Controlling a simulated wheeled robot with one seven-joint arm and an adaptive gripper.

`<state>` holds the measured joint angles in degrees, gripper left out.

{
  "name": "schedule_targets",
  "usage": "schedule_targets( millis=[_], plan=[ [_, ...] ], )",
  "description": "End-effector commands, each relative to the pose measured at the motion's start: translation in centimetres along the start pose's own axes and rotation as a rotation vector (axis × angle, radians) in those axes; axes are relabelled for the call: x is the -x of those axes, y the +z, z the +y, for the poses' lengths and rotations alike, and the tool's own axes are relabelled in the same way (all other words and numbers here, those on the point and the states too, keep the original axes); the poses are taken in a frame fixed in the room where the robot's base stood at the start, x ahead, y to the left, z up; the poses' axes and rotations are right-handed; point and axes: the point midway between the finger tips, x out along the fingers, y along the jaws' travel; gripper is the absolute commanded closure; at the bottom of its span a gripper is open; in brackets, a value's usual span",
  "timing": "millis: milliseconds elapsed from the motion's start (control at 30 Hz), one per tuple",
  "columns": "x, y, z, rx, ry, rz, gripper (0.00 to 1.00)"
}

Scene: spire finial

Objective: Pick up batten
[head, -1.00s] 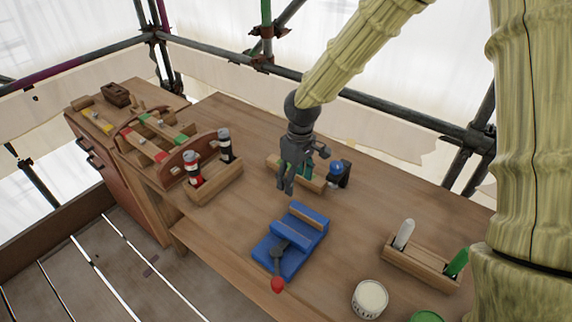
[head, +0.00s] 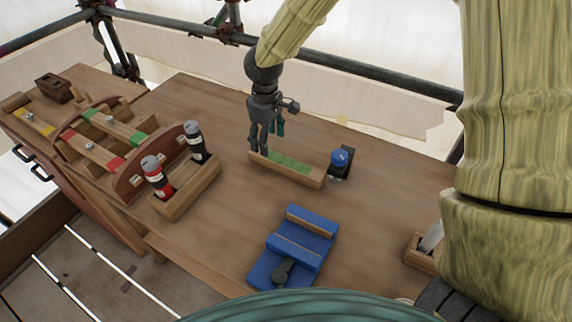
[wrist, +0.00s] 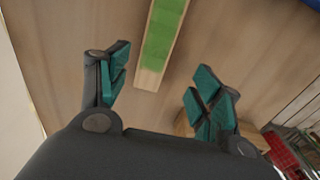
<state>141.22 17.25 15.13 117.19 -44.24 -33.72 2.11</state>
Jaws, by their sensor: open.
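A wooden batten (head: 290,165) with a green band lies on the workbench, beside a dark block with a blue knob. In the wrist view the batten (wrist: 160,40) runs from the top edge down toward the space between the fingers, its near plain wood end showing. My gripper (wrist: 160,90) is open and empty, one finger on each side of the batten's line. In the head view my gripper (head: 265,142) is at the batten's left end and covers a little of it. I cannot tell the exact height of the fingertips above it.
A blue fixture (head: 294,246) stands at the bench front. A wooden rack (head: 105,140) with red and green banded pieces is at left, with a two-bottle holder (head: 190,190) beside it. The blue-knobbed block (head: 340,163) stands at the batten's right end. Bench between is clear.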

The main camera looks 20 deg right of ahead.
Motion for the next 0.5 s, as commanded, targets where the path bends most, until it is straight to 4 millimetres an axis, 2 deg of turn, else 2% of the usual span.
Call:
schedule_targets(
  millis=[100, 200, 500],
  plan=[
    [-2.0, -1.1, 0.8, 0.0, -0.009, -0.011, 0.35],
    [-2.7, -1.4, 0.9, 0.002, -0.011, -0.014, 0.35],
    [-5.1, -0.5, -0.1, -0.001, -0.008, -0.009, 0.35]
  ],
)
